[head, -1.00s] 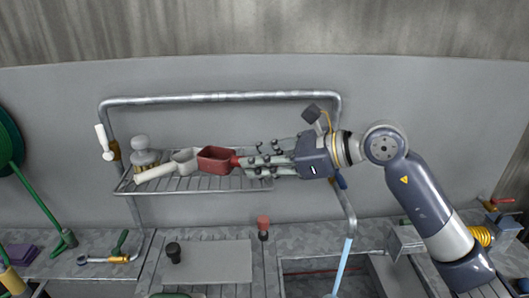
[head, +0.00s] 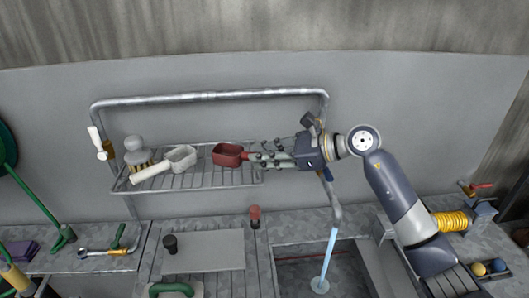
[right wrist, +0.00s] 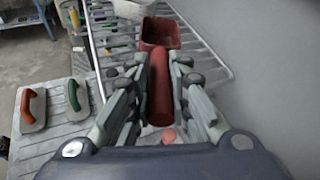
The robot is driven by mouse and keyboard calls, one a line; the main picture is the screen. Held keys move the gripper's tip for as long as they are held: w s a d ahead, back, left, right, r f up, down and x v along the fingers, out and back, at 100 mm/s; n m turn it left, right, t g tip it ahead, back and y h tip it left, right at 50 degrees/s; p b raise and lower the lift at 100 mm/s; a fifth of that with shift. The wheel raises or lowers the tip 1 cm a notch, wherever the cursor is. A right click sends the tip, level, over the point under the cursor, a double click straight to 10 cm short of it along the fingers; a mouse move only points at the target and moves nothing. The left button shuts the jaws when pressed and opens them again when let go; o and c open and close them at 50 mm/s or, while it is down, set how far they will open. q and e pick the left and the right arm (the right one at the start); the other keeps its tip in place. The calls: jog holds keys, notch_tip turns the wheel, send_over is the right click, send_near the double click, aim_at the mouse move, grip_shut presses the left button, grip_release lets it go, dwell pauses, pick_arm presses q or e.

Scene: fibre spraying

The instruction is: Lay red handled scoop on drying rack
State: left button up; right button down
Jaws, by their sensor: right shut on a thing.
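The red scoop (head: 228,153) is at the right part of the wire drying rack (head: 205,180). My right gripper (head: 262,157) comes in from the right and is shut on the scoop's red handle. In the right wrist view the handle (right wrist: 160,88) lies between the fingers, with the red bowl (right wrist: 160,34) beyond them over the rack bars. I cannot tell whether the bowl touches the bars. My left gripper is not in view.
A white scoop (head: 180,158) and a grey-topped brush (head: 136,155) lie on the rack's left part. Below are a grey board (head: 208,250), a dark knob (head: 170,244) and a red-topped piece (head: 255,214). A sink opening with a blue water stream (head: 328,255) is at lower right.

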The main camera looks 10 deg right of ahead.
jog(key=shift+f, duration=0.2)
jog(key=c, duration=1.5)
grip_release()
jog(key=shift+r, duration=0.1)
jog(key=shift+r, duration=0.2)
jog(key=shift+b+v, duration=2.3)
jog(key=shift+v, duration=3.65)
jog(key=shift+f, duration=0.15)
